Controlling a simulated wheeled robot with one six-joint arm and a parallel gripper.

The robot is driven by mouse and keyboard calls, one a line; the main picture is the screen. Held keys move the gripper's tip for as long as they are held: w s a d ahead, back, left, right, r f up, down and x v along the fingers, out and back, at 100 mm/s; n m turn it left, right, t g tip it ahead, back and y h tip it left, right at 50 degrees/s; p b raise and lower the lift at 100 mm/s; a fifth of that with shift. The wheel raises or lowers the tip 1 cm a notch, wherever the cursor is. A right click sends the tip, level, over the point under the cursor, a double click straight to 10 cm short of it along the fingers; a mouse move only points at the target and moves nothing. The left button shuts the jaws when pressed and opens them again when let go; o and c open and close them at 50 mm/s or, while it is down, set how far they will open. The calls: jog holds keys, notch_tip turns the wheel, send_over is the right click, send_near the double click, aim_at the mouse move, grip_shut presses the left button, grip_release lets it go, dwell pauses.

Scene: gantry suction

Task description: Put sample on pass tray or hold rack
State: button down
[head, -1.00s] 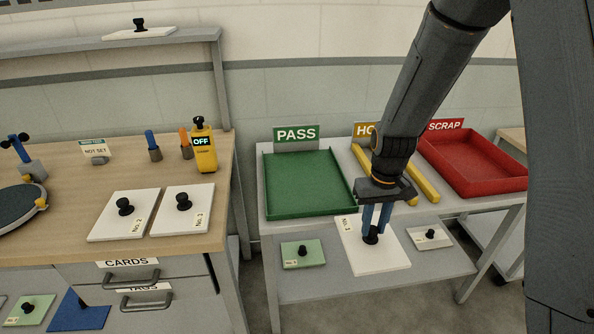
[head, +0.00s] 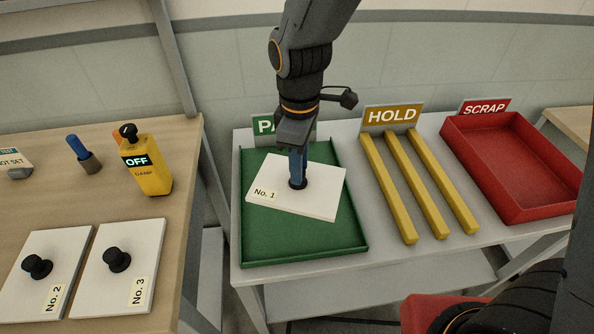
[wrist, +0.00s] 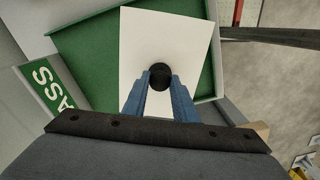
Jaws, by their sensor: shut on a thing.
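My gripper (head: 298,168) is shut on the black knob of the white sample plate labelled No. 1 (head: 322,200). The plate is over the green PASS tray (head: 290,246), turned at an angle to it. I cannot tell whether it touches the tray floor. The wrist view shows the blue fingers (wrist: 160,88) around the knob, the white plate (wrist: 165,32) and the green tray (wrist: 85,50). The HOLD rack (head: 417,190), with its yellow bars, is empty to the right. White plates No. 2 (head: 40,285) and No. 3 (head: 135,285) lie on the wooden bench.
The red SCRAP tray (head: 510,170) stands right of the rack and is empty. A yellow meter reading OFF (head: 147,165) stands on the bench (head: 100,200). A gap separates the bench from the grey table (head: 390,256). The PASS sign is partly hidden by my arm.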

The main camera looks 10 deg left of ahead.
aim_at(297, 193)
jog(key=shift+w+a, duration=0.15)
jog(key=shift+a, duration=0.05)
jog(key=shift+f, duration=0.35)
jog(key=shift+f+p, duration=1)
jog(key=shift+f, duration=3.55)
jog(key=shift+f, duration=0.15)
jog(key=c, duration=1.4)
grip_release()
jog(key=shift+c, duration=0.2)
notch_tip(297, 193, up, 12)
jog(key=shift+r+b, duration=0.2)
jog(key=shift+b, duration=1.05)
